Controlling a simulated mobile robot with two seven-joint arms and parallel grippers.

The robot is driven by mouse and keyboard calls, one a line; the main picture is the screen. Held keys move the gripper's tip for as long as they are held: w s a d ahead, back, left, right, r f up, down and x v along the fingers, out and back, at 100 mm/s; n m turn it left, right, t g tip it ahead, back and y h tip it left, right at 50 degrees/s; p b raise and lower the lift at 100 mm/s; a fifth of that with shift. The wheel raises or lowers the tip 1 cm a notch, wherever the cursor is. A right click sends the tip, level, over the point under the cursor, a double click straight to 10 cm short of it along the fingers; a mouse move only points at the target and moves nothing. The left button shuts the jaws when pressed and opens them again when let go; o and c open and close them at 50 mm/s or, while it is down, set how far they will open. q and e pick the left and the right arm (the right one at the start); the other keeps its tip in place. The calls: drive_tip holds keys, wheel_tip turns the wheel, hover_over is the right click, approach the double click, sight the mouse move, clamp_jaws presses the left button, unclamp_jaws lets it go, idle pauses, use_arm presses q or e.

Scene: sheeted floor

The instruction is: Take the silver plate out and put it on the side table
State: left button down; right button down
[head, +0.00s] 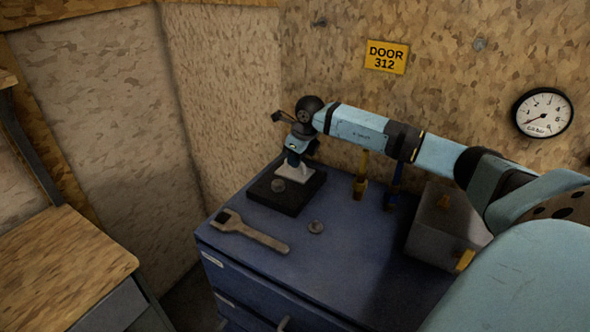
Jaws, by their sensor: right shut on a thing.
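The silver plate (302,182) is a small pale piece at the black block (284,204), which lies on the blue cabinet top. My right gripper (294,162) reaches down over the block from the right and is shut on the plate's upper part. The gripper covers some of the plate, and I cannot tell whether its lower edge is in the block or just above it. The side table (60,262), with a wooden top, stands at the left. My left gripper is not in view.
A wrench (250,233) and a small round metal part (316,227) lie in front of the block. Another round part (278,185) is on the block. Yellow (360,178) and blue (394,188) upright tools and a grey box (436,232) stand right. A gap separates cabinet and table.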

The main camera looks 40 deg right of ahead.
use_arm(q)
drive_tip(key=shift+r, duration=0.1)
use_arm(e)
drive_tip(key=shift+r, duration=0.25)
